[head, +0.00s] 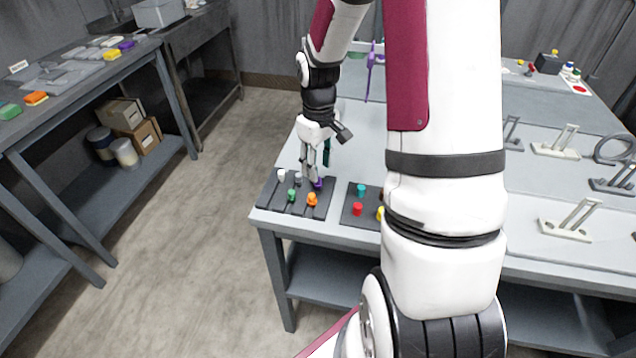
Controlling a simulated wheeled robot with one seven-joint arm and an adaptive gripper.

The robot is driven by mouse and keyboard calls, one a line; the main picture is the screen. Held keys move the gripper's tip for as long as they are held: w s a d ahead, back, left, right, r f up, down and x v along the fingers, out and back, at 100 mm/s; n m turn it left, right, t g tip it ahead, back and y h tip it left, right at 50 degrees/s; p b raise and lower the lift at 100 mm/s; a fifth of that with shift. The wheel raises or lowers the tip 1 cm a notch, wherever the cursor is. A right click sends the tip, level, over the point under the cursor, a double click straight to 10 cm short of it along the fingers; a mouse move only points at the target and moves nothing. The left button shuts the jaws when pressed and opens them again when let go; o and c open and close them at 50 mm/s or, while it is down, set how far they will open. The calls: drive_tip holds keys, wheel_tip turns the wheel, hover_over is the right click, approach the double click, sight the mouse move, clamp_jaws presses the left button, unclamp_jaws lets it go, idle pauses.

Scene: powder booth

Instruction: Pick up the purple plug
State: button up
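The purple plug (319,183) is on the dark plug board (270,190) at the near left corner of the grey table. Only part of it shows, right beside the fingers. My gripper (314,176) points down over this board, with its fingertips at the purple plug. I cannot tell whether the fingers are closed on it or only next to it. A white plug (281,175), a grey plug (298,178), a green plug (292,194) and an orange plug (312,199) stand on the same board.
A second dark board (349,213) with teal (361,190), red (357,209) and yellow plugs lies to the right, partly behind my arm. A purple item (371,70) hangs farther back. White bracket parts (567,222) occupy the table's right side.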

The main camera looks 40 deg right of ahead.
sight(318, 183)
drive_tip(key=shift+f, duration=2)
drive_tip(key=c, duration=0.8)
drive_tip(key=shift+c, duration=0.2)
drive_tip(key=shift+w+r, duration=0.1)
drive_tip(key=shift+r, duration=0.05)
